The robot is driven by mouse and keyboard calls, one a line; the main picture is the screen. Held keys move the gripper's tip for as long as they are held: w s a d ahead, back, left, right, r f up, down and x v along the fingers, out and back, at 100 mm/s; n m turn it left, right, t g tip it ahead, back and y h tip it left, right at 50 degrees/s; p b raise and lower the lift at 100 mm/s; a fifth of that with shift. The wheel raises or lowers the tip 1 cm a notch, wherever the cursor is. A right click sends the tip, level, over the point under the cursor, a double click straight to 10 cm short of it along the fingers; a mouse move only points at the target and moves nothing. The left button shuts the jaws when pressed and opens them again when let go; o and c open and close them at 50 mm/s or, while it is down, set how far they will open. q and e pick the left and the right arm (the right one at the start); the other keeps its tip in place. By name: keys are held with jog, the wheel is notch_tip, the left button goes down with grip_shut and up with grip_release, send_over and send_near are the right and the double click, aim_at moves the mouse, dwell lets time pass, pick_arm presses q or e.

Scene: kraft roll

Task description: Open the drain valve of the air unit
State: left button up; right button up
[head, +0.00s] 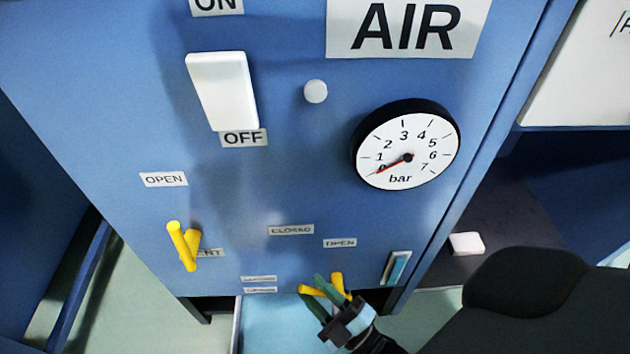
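The air unit (270,180) is a blue panel that fills most of the head view. Low on it, at the bottom middle, is a yellow lever handle (337,281), partly hidden by my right gripper (310,287). An OPEN label (340,243) sits above it, and a CLOSED label (292,230) is up to the left. The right gripper's green fingers are apart, with yellow showing between and beside them; whether they press on the handle I cannot tell. My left gripper is not in view.
Another yellow lever (182,246) is at lower left, by a partly covered label ending in ENT. Above are a white switch (223,91) and a round gauge (406,146) with its red needle near 1 or below. A pale blue tray-like surface (270,325) lies below.

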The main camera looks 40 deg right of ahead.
jog(key=p+v, duration=0.1)
jog(key=v, duration=0.6)
dwell(0.5)
